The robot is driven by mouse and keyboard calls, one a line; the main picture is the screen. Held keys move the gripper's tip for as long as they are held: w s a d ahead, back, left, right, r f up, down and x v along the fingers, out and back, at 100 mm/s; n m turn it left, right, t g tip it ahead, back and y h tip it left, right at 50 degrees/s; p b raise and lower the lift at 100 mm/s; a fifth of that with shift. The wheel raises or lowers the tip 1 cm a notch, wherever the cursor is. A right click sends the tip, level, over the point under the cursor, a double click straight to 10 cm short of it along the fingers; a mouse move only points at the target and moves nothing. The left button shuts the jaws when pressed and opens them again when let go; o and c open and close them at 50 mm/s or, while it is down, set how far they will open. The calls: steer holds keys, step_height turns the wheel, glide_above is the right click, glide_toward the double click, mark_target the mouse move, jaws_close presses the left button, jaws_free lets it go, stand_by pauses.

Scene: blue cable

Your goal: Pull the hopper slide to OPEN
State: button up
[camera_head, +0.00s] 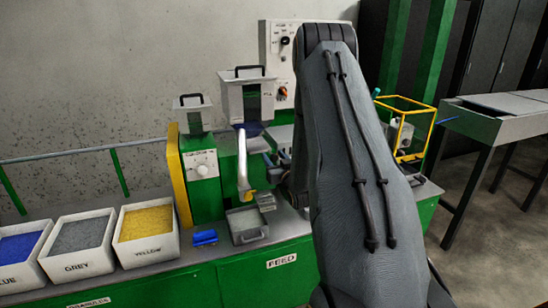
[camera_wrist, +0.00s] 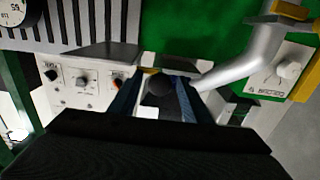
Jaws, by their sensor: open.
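The hopper (camera_head: 231,97) is a grey box with a black top handle, standing above the green machine in the head view. A silver bent spout (camera_head: 243,170) runs down below it. A dark round knob (camera_wrist: 158,90), which looks like the slide's handle, shows in the wrist view. My gripper (camera_wrist: 156,98) is open, with its blue-lined fingers on either side of the knob; I cannot tell whether they touch it. In the head view my gripper (camera_head: 274,160) is partly hidden by my own arm, right of the spout. The slide plate and any OPEN mark cannot be made out.
Bins of blue (camera_head: 18,247), grey (camera_head: 82,235) and yellow (camera_head: 146,223) granules stand at left. A small grey tray (camera_head: 246,224) sits below the spout, beside a blue object (camera_head: 204,237). A control panel (camera_head: 280,52) stands behind, and a yellow frame (camera_head: 404,128) at right.

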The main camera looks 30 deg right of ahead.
jaws_close()
steer(key=v, duration=0.6)
steer(key=shift+s, duration=0.15)
steer(key=shift+f, duration=0.1)
jaws_free()
steer(key=shift+s, duration=0.1)
steer(key=shift+s, duration=0.15)
steer(key=b+v, duration=0.2)
steer(key=v, duration=0.5)
steer(key=shift+s, duration=0.25)
